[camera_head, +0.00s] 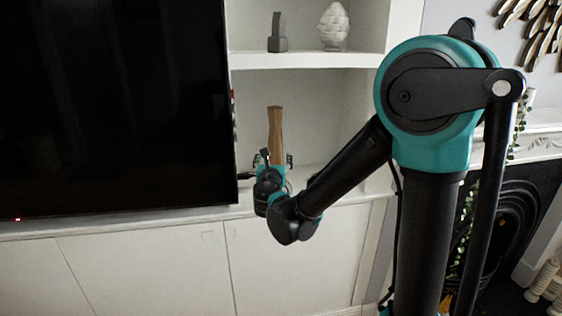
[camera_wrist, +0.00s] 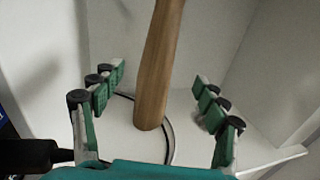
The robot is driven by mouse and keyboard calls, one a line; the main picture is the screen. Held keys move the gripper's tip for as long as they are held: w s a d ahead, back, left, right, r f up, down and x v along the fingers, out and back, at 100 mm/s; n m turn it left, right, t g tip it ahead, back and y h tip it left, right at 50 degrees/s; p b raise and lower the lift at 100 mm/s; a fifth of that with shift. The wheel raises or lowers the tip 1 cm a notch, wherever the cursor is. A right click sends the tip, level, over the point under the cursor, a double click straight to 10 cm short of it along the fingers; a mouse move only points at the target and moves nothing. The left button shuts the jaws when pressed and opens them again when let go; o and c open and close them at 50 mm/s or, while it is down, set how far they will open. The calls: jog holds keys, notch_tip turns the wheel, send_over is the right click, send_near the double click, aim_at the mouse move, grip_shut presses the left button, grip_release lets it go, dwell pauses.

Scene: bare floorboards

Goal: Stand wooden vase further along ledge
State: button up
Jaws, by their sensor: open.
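The wooden vase (camera_head: 275,135) is a tall, slim brown piece standing on the white ledge (camera_head: 310,172), just right of the black screen. In the wrist view the vase (camera_wrist: 158,70) looks upright, with its base on the white surface. My gripper (camera_wrist: 160,90) is open, with one green-padded finger on each side of the vase and a visible gap to both. In the head view my gripper (camera_head: 272,162) is in front of the vase and hides its lower part.
A large black television (camera_head: 115,105) stands close on the left. A shelf (camera_head: 305,60) above holds a grey block ornament (camera_head: 278,32) and a pale cone-shaped ornament (camera_head: 333,27). A dark cable (camera_wrist: 170,140) curves behind the vase base.

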jog(key=s+d+f+m+g+h, duration=0.2)
jog(key=d+f+m, duration=0.1)
jog(key=d+m, duration=0.4)
jog(key=s+d+f+m+g+h, duration=0.2)
jog(key=d+f+m, duration=0.25)
jog(key=d, duration=0.45)
jog(key=s+d+f+m+g+h, duration=0.2)
jog(key=d+f+m+g, duration=0.1)
jog(key=d+m, duration=0.4)
jog(key=s+d+f+m+g+y, duration=0.1)
jog(key=s+d+f+m+g, duration=0.3)
jog(key=s+d+f+m, duration=0.4)
jog(key=s+a+f+m+g+y, duration=0.1)
jog(key=s+f+m+y, duration=0.1)
jog(key=s+m, duration=0.3)
jog(key=s+a+f+m+g+y, duration=0.1)
jog(key=s+f+m+y, duration=0.1)
jog(key=s+m, duration=0.2)
jog(key=shift+s+a+f+m+g, duration=0.3)
jog(key=shift+s+m+g, duration=0.1)
jog(key=shift+s, duration=1.3)
